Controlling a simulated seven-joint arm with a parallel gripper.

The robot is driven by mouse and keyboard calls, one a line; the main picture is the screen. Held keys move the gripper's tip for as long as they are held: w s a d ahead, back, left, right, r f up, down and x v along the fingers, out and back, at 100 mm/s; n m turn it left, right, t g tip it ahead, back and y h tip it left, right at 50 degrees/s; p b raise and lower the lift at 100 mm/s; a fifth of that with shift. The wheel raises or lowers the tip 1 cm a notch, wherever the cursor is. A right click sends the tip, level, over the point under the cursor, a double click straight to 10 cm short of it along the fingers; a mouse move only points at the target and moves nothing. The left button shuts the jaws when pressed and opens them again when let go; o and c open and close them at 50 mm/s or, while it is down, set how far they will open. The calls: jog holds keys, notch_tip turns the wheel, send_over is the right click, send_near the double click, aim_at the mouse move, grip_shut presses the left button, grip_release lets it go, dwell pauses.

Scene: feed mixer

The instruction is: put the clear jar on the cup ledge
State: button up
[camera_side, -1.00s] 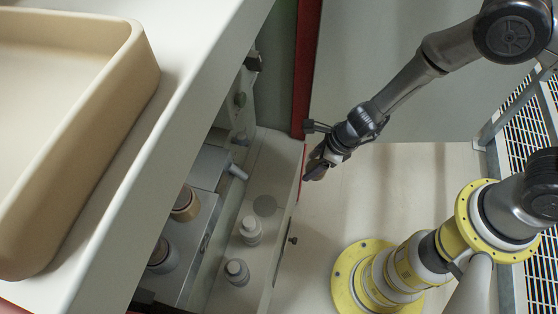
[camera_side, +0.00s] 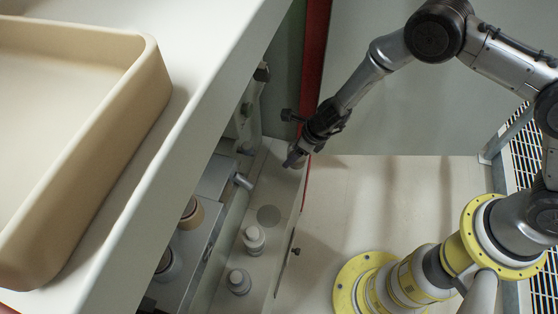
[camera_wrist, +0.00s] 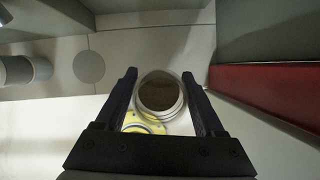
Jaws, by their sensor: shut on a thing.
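My gripper (camera_side: 294,158) is over the far end of the pale ledge (camera_side: 283,190). In the wrist view, my gripper (camera_wrist: 160,80) has its two dark fingers on either side of a round jar (camera_wrist: 160,94) and is shut on it. The jar shows a pale rim around a dark, see-through middle. In the side view the jar is hidden or too small to make out at the fingertips. A grey round spot (camera_side: 269,215) on the ledge is bare; it also shows left of the jar in the wrist view (camera_wrist: 88,66).
A red post (camera_side: 316,60) rises close behind my gripper. Grey machine housing (camera_side: 215,180) with knobs lines the ledge's left side. A beige tray (camera_side: 150,95) sits on the counter at left.

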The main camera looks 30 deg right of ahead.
jog(key=w+f, duration=0.1)
jog(key=f, duration=0.1)
jog(key=w+a+f, duration=0.1)
jog(key=w+f, duration=0.1)
jog(key=w+a+f, duration=0.1)
jog(key=f, duration=0.1)
jog(key=shift+w, duration=0.3)
jog(key=shift+f, duration=1.55)
jog(key=shift+f, duration=0.1)
jog(key=o, duration=1.5)
jog(key=shift+o, duration=0.2)
jog(key=shift+r, duration=0.65)
jog(key=v, duration=1.1)
jog(key=shift+s+d, duration=0.1)
